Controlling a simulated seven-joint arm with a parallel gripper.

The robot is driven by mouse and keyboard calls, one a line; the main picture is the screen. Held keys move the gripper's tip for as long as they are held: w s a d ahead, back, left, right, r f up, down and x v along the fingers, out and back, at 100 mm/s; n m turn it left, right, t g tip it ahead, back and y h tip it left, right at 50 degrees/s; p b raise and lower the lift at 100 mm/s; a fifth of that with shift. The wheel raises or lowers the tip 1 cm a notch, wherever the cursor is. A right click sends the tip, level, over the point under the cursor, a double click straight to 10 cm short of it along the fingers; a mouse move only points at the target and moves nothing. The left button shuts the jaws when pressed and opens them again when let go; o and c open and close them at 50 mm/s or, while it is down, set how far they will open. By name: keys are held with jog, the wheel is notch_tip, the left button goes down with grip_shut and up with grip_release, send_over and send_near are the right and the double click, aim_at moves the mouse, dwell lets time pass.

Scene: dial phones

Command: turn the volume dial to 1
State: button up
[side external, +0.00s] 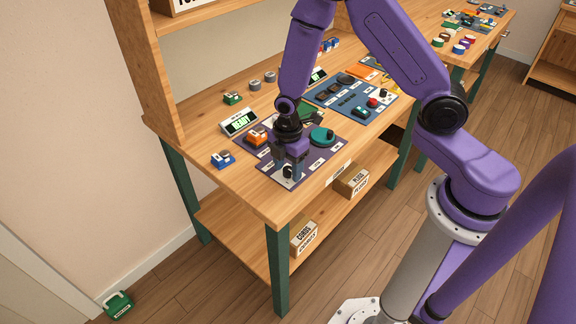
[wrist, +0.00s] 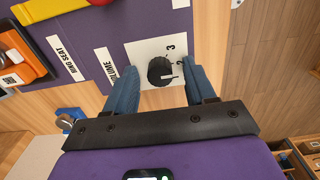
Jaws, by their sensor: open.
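The volume dial (wrist: 160,71) is a round black knob with a white pointer line, on a white plate (wrist: 146,48) printed with the numbers 2 and 3. A white "VOLUME" label (wrist: 107,66) lies beside the plate. In the wrist view the pointer line faces right, towards the 2; the 1 is hidden. My gripper (wrist: 161,85) is open, with a blue finger on each side of the dial and a gap to it. In the side view my gripper (side external: 288,172) is low over the plate at the front of the purple mat, and the dial (side external: 287,171) shows partly between its fingers.
The purple mat (side external: 323,153) also holds an orange phone (side external: 257,137) and a teal round device (side external: 322,136). The wooden table's front edge is close to the dial.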

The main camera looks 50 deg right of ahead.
jog(key=shift+c, duration=0.4)
grip_shut()
jog(key=shift+m, duration=0.4)
jog(key=m, duration=0.4)
jog(key=shift+m, duration=2.5)
jog(key=shift+o, duration=0.4)
grip_release()
